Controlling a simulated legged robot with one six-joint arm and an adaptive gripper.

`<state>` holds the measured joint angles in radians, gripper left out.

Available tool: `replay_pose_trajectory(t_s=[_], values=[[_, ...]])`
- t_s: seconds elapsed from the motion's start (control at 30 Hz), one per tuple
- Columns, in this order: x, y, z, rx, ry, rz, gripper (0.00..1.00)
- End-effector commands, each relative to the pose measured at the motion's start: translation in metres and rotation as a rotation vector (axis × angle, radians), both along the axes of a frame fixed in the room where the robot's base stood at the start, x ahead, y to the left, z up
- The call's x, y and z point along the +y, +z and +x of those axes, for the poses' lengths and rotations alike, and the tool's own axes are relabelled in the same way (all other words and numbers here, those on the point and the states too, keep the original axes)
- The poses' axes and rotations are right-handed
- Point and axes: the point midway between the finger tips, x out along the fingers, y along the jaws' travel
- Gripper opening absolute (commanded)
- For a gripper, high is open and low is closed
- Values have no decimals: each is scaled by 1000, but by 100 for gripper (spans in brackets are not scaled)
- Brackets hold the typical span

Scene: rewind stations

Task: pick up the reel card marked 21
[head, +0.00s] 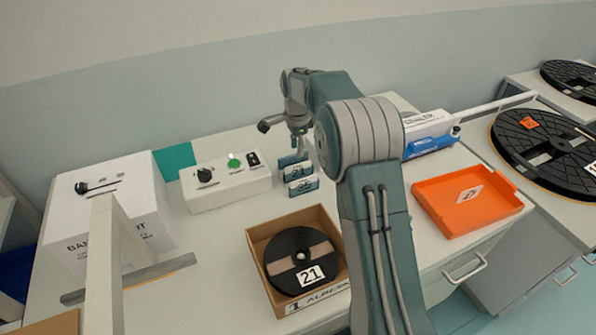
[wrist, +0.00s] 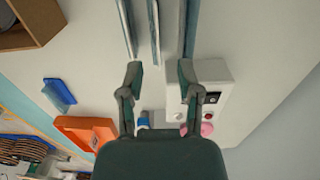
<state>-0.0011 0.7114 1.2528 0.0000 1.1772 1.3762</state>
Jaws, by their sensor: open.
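Several small teal cards with white labels stand in a row on the white table in the head view: a back one (head: 292,160), a middle one (head: 298,171) and a front one (head: 302,186). Their numbers are too small to read surely, so I cannot tell which is marked 21. My gripper (head: 299,146) is just above and behind them, partly hidden by my arm. In the wrist view my gripper (wrist: 159,78) is open and empty. Long thin upright edges, a left one (wrist: 127,25), a middle one (wrist: 154,30) and a right one (wrist: 191,28), run up beyond the fingertips.
A black reel labelled 21 (head: 300,255) lies in a cardboard box (head: 262,233) in front of the cards. A control box (head: 228,186) stands left of them. An orange tray (head: 440,212) and a blue-white box (head: 430,132) are to the right. A white box (head: 105,210) is far left.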

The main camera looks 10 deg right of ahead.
Motion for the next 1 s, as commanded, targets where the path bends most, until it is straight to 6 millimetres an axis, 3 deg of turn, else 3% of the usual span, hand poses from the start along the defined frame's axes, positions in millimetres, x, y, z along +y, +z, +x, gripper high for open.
replay_pose_trajectory(t_s=[0.37, 0.67, 0.7, 0.8, 1.0], values=[[-1, -49, -2, 2, 0, 0, 45], [-1, -53, -2, -1, 1, 0, 45], [-1, -53, -2, -1, 1, 0, 27], [-1, -53, -2, -1, 1, 0, 0], [-1, -53, -1, -2, 1, 0, 0]])
